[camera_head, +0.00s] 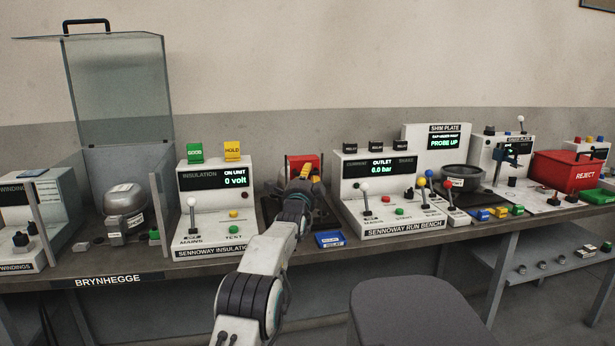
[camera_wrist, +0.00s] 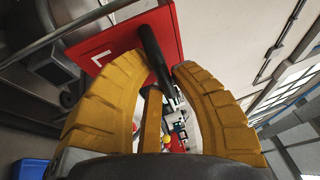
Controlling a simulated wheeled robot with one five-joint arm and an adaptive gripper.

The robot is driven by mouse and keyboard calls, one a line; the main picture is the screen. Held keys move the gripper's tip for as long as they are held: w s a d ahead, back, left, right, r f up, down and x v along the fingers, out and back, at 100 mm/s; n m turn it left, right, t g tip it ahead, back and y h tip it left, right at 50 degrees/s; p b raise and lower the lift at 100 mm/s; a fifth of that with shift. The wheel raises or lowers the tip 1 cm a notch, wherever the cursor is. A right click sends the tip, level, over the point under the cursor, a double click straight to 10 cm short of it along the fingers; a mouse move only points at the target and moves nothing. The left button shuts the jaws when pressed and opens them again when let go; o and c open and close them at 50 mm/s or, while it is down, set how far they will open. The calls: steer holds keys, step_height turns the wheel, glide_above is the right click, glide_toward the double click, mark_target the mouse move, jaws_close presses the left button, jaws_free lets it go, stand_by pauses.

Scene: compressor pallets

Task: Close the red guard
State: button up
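The red guard (camera_head: 293,163) is a red panel standing raised at the back of the bench, between the insulation unit and the run bench. My gripper (camera_head: 304,172) is in front of it and hides part of it. In the wrist view the red guard (camera_wrist: 122,50) fills the upper middle, with a white mark on its face. Its black bar handle (camera_wrist: 154,52) runs between the yellow fingertips of my gripper (camera_wrist: 158,66). The fingertips are close on both sides of the handle. I cannot tell whether they press on it.
The insulation unit (camera_head: 216,215) stands left of my arm and the run bench (camera_head: 395,205) right of it. A blue tray (camera_head: 330,239) lies at the bench's front edge. A red reject bin (camera_head: 568,172) is far right. A grey stool (camera_head: 420,312) stands before the bench.

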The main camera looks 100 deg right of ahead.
jaws_close()
step_height(320, 180, down, 11)
steer(key=b, duration=1)
steer(key=shift+f, duration=0.1)
steer(key=shift+o, duration=1.1)
jaws_free()
steer(key=o, duration=0.3)
steer(key=shift+o, duration=0.2)
